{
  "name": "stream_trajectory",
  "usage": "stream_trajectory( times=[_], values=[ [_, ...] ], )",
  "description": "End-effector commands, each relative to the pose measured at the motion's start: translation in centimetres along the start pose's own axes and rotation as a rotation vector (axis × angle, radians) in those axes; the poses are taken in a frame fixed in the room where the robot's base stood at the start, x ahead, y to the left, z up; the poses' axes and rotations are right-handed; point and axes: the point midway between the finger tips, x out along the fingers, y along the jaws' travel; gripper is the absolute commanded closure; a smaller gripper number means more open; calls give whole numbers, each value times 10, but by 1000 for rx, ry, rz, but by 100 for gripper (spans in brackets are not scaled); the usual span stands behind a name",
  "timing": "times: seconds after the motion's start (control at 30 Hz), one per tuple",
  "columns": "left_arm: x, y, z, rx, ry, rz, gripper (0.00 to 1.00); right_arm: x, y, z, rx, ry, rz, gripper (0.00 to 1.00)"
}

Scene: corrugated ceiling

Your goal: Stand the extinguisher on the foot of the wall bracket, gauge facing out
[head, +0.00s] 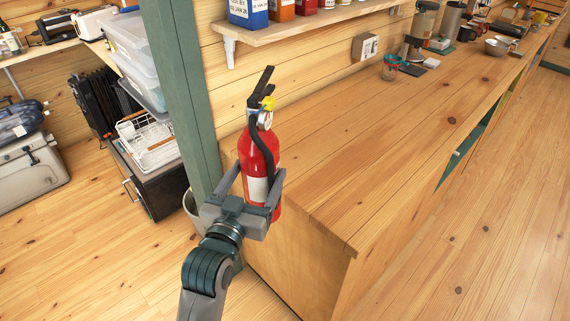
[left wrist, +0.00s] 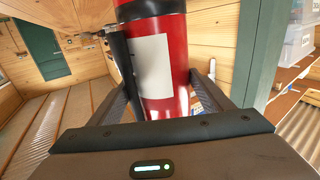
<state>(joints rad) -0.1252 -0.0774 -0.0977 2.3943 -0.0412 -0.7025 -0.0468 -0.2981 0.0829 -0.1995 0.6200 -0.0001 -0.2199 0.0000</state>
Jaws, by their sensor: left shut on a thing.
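The red fire extinguisher (head: 259,150) is upright or nearly so in the head view, with a black handle on top, a yellow part, a black hose and a white label. Its small round gauge (head: 265,119) faces roughly toward the head camera. My left gripper (head: 254,184) is shut around its lower body. In the left wrist view the extinguisher (left wrist: 178,45) stands between the gripper's fingers (left wrist: 162,97), its white label toward the camera. I cannot make out the wall bracket in either view. My right gripper is not in view.
A long wooden counter (head: 345,150) lies right of the extinguisher, its near end close by. A green post (head: 180,75) rises behind and to the left. A shelf (head: 290,28) with containers hangs above. A wire rack (head: 147,138) stands at the left. Open floor (head: 500,240) lies at the right.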

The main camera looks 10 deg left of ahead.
Motion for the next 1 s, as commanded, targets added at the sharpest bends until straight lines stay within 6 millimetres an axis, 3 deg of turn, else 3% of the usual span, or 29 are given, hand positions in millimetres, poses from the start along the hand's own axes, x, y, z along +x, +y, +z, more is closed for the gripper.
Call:
stream_trajectory(
  times=[0.23, 1.0],
  values=[
    [-11, -20, 6, 9, 14, -58, 90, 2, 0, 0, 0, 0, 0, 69],
    [-11, -22, 6, 10, 15, -61, 90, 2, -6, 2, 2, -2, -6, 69]
  ],
)
